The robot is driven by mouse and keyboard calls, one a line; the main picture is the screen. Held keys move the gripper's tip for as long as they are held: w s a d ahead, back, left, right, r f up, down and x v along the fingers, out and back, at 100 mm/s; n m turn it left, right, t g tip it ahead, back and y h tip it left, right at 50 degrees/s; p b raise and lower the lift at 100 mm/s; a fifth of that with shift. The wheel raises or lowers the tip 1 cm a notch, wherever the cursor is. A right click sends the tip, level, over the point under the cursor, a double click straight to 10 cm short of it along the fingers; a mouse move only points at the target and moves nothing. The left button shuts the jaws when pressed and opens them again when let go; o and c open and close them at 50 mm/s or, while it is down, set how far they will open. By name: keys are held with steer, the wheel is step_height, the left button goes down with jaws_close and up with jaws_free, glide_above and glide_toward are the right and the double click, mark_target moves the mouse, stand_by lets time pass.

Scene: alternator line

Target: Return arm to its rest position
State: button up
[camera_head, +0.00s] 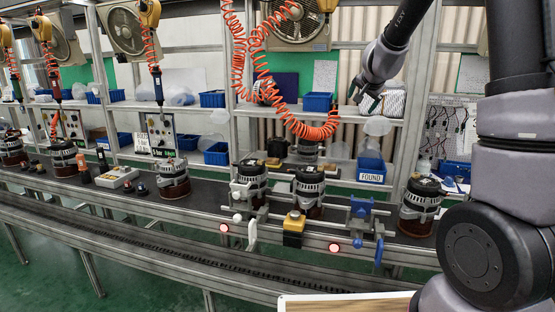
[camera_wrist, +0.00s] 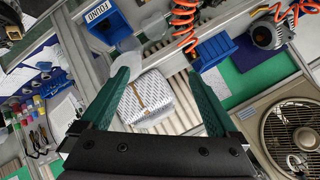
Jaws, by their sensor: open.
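My gripper (camera_head: 368,95) is raised in front of the upper shelf in the head view, at the end of my dark and grey arm. In the wrist view my gripper (camera_wrist: 160,85) shows two green fingers spread apart, with nothing held between them. Behind the fingers in that view is a silver-white wrapped package (camera_wrist: 150,97) with a brown band; I cannot tell its exact distance from the fingertips.
Alternators (camera_head: 309,190) stand along the conveyor (camera_head: 205,198), with blue-handled clamps (camera_head: 361,208) beside them. A coiled orange hose (camera_head: 238,60) hangs left of my gripper. Blue bins (camera_head: 318,102) sit on the shelves. A fan (camera_wrist: 290,135) shows in the wrist view.

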steer(key=s+a+r+n+g+y, duration=0.1)
steer(key=s+a+r, duration=0.15)
steer(key=s, duration=0.65)
steer(key=s+a+r+n+g+y, duration=0.1)
steer(key=s+r+n+y, duration=0.15)
steer(key=s, duration=0.65)
steer(key=s+a+r+n+y, duration=0.1)
steer(key=s+r, duration=0.2)
steer(key=s, duration=0.6)
steer(key=s+d+f+g+h, duration=0.1)
steer(key=s+f+g, duration=0.1)
steer(key=s, duration=0.9)
steer(key=shift+f+h, duration=0.35)
steer(key=shift+f, duration=0.25)
